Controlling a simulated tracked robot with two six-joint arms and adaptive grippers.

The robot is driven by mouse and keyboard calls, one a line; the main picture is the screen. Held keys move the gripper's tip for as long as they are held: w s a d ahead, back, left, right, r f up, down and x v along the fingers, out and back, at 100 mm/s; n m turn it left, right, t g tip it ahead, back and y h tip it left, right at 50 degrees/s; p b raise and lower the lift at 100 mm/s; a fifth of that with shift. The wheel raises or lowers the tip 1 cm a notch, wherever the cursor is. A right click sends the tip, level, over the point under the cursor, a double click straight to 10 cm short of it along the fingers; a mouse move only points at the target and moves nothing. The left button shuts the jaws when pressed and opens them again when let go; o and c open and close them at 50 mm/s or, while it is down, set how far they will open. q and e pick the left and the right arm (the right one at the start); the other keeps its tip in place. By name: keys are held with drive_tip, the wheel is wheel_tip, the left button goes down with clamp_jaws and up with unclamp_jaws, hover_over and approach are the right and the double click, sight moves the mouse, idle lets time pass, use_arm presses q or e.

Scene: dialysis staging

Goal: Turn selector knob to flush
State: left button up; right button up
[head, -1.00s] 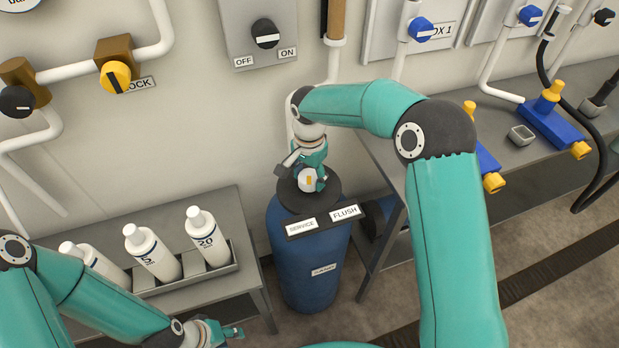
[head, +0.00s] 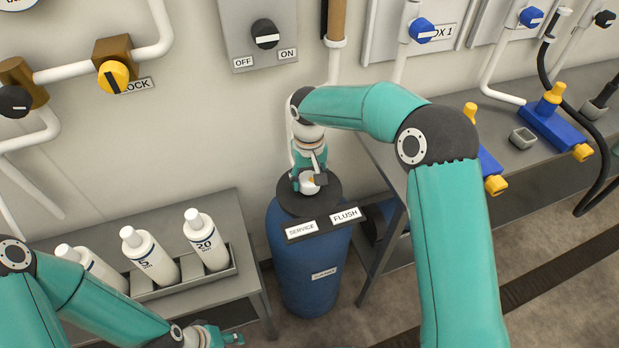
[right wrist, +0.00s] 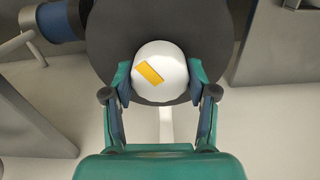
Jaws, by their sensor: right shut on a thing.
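The selector knob (head: 309,184) is white with a yellow mark and sits on the black top of a blue tank (head: 310,262). In the right wrist view the knob (right wrist: 160,72) is seen from above, its yellow mark slanting. My right gripper (head: 310,178) is shut on the knob, with a finger at each side of it (right wrist: 161,80). A plate on the tank front carries a SERVICE label (head: 301,229) on the left and a FLUSH label (head: 346,215) on the right. My left gripper (head: 232,340) is at the bottom edge, away from the tank; its jaw opening is unclear.
A rack (head: 186,284) with white bottles stands on a grey table left of the tank. A bench (head: 500,135) with blue and yellow fittings is on the right. An OFF/ON switch (head: 265,34) is on the wall behind.

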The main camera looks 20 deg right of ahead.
sight(309, 178)
drive_tip(key=shift+w+r+n, duration=0.1)
drive_tip(key=shift+w+n, duration=0.05)
drive_tip(key=shift+n, duration=0.95)
drive_tip(key=o, duration=1.2)
drive_tip(key=shift+c, duration=0.2)
wheel_tip(309, 178, up, 12)
